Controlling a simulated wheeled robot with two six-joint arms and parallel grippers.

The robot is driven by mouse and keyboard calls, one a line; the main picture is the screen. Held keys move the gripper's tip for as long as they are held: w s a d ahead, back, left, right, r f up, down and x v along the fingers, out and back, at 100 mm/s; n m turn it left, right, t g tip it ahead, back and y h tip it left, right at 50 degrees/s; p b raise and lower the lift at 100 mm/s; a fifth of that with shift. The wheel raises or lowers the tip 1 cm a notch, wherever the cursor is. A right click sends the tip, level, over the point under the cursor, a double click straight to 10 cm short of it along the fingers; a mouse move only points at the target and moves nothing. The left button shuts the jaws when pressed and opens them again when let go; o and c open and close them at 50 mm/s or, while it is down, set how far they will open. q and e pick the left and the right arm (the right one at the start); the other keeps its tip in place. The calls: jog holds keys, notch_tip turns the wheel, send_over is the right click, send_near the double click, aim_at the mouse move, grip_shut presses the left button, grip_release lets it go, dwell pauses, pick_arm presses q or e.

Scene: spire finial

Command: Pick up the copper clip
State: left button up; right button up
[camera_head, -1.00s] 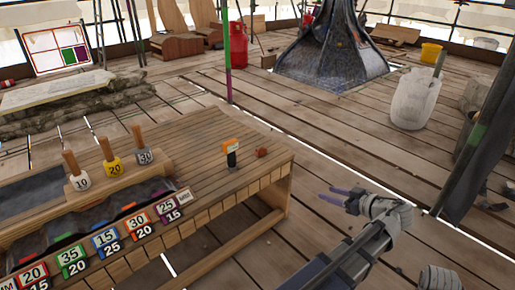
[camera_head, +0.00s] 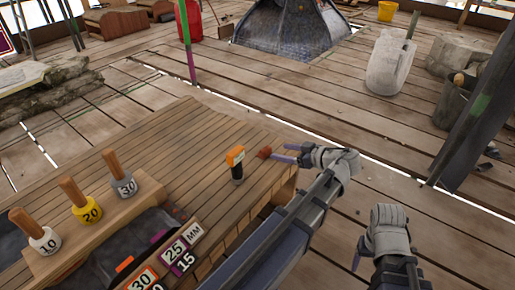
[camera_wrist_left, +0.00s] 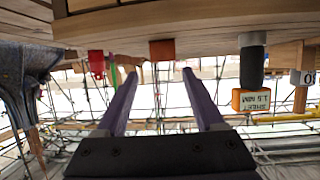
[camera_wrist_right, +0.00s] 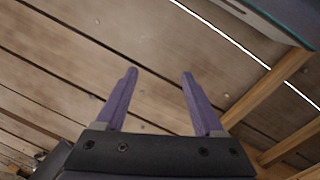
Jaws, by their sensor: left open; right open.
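The copper clip (camera_head: 264,153) is a small reddish-brown block near the right end of the wooden bench top. It also shows in the left wrist view (camera_wrist_left: 162,49), which looks upside down, between the fingertips in the picture and beyond them. My left gripper (camera_head: 282,153) is open and empty, its purple fingers pointing at the clip from the right, just short of it. My right gripper (camera_head: 357,254) is open and empty, low over the floor right of the bench.
An orange-topped black marker-like block (camera_head: 236,164) stands left of the clip. Several numbered wooden-handled tools (camera_head: 123,178) stand in a rack at the left, with numbered labels (camera_head: 176,252) in front. A green and purple pole (camera_head: 187,45) rises behind the bench.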

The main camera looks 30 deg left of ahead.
aim_at(268, 152)
pick_arm(q)
jog(key=shift+o, duration=0.7)
jog(key=shift+a+f, duration=0.2)
jog(key=shift+a, duration=0.1)
pick_arm(e)
jog(key=shift+o, duration=0.7)
jog(key=shift+f, duration=0.2)
pick_arm(q)
jog(key=shift+o, duration=0.2)
jog(key=shift+b+x, duration=0.5)
jog(key=shift+x, duration=0.5)
pick_arm(e)
jog(key=shift+o, duration=1.4)
jog(key=shift+f, duration=0.35)
pick_arm(q)
jog(key=a+f+b, duration=0.1)
jog(key=a+b, duration=0.1)
jog(key=a+f, duration=0.1)
jog(key=a, duration=0.1)
jog(key=shift+f+b, duration=0.35)
jog(key=shift+b, duration=0.05)
jog(key=shift+w+a, duration=0.1)
jog(key=shift+a, duration=0.1)
pick_arm(e)
notch_tip(268, 152, down, 3)
jog(key=shift+r, duration=0.15)
